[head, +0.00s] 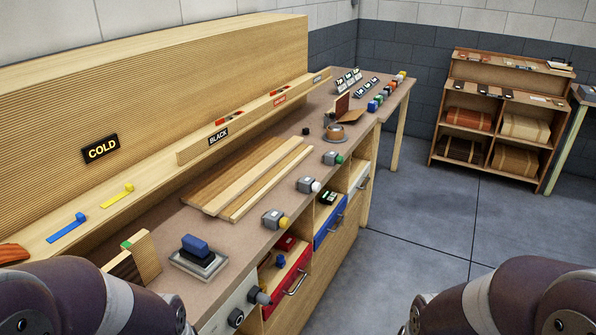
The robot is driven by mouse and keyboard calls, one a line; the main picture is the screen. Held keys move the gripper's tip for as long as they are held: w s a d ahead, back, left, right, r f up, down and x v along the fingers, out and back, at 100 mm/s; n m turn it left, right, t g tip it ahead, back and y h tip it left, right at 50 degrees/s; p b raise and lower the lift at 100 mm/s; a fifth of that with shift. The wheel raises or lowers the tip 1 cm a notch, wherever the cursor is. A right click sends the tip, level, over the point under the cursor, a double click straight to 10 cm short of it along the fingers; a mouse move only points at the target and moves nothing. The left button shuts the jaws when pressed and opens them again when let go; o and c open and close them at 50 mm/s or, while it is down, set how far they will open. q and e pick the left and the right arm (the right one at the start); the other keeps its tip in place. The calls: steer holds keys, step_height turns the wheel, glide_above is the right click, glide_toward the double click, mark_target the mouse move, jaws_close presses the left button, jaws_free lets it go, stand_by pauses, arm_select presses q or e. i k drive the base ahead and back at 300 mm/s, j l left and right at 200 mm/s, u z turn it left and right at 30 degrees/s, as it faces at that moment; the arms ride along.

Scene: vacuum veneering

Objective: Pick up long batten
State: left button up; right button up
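Long flat wooden strips lie side by side on the workbench top (150,222), running from front left to back right. The strip nearest the bench's front edge is a pale, narrow long batten (272,184). Beside it, towards the wall, lie wider boards (235,176) in brown and pale wood. I cannot tell whether all of these touch each other. Parts of both my arms show at the bottom left and bottom right corners. Neither gripper is in view, and nothing is seen holding the batten.
Several small boxes with coloured buttons (275,219) line the bench's front edge beside the batten. A blue-topped block on a grey tray (198,262) stands nearer me. A ridged wooden back panel with a COLD sign (101,149) rises behind. Open floor (420,225) lies to the right.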

mark_target(214, 207)
steer(key=i+l+u, duration=0.15)
steer(key=i+l, duration=0.15)
steer(key=i, duration=0.15)
steer(key=i+l+u, duration=0.15)
steer(key=i+l, duration=0.15)
steer(key=i+l+u, duration=0.15)
steer(key=i+l, duration=0.25)
steer(key=i+l+u, duration=0.1)
steer(key=i+l, duration=0.35)
steer(key=i+l+u, duration=0.15)
steer(key=i+l, duration=0.2)
steer(key=i+l+u, duration=0.15)
steer(key=i+l, duration=0.2)
steer(key=l, duration=0.25)
steer(key=i+l+u, duration=0.15)
steer(key=i+l, duration=0.15)
steer(key=l, duration=0.2)
